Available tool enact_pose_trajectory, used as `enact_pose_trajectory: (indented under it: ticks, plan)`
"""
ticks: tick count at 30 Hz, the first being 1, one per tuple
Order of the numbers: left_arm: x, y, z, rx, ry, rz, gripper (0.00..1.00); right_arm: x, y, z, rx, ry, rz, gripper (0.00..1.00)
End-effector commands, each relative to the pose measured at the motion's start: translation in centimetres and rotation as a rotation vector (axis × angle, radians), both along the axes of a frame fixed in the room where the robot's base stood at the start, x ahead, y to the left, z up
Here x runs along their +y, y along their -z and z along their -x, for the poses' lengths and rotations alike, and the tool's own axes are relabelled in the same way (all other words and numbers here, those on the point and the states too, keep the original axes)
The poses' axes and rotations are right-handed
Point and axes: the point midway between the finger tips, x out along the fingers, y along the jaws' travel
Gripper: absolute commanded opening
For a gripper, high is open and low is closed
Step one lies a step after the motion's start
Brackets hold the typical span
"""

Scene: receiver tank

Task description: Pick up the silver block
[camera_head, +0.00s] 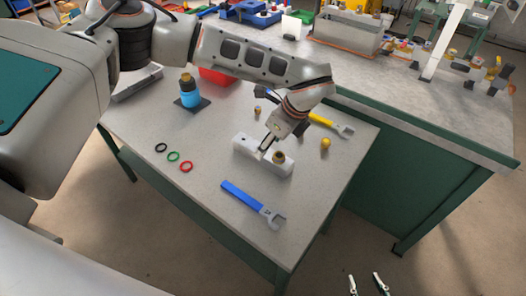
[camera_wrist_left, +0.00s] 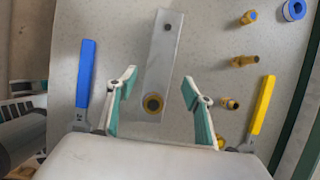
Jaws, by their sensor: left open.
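The silver block (camera_head: 250,150) is a long pale bar lying on the small table in the head view. It has a dark hole near one end and a round brass fitting (camera_head: 279,157) at the other. In the left wrist view the block (camera_wrist_left: 164,58) runs away from me, with the brass-ringed fitting (camera_wrist_left: 153,104) at its near end. My left gripper (camera_wrist_left: 160,77) is open and empty, with its fingers spread on either side of the block's line. In the head view it hangs over the block, hiding part of it. My right gripper (camera_head: 366,284) is open and empty, low at the bottom edge.
A blue wrench (camera_head: 250,203) and a yellow wrench (camera_head: 330,124) flank the block. Small brass fittings (camera_head: 325,142) lie on the right. A larger bench (camera_head: 400,100) adjoins behind.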

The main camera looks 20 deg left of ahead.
Motion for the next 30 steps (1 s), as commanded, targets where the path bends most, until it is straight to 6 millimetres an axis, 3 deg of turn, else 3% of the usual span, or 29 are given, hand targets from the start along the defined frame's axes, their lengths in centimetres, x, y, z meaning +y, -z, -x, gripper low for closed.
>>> enact_pose_trajectory:
  ticks: [12,19,20,25,26,30]
  plan:
    - [2.2,4.3,-0.4,0.001,0.000,0.000,0.51,0.1,-1.8,-0.8,-0.017,0.000,-0.002,0.40]
    - [2.3,4.6,-0.4,-0.001,0.000,0.000,0.51,0.1,-2.0,-0.9,-0.023,0.000,-0.003,0.40]
    - [2.3,4.6,-0.4,-0.001,0.000,0.000,0.49,0.1,-2.0,-0.9,-0.023,0.000,-0.003,0.40]
    - [2.3,4.6,-0.4,-0.001,0.000,0.000,0.05,0.1,-1.8,-0.9,-0.020,0.000,-0.003,0.40]
    - [2.3,4.6,-0.4,-0.001,0.000,0.000,0.00,0.1,-1.8,-0.8,-0.019,0.000,-0.002,0.40]
    - [2.3,4.4,-0.6,-0.004,0.000,0.002,0.00,0.0,-1.6,-0.7,-0.016,0.000,-0.001,0.40]
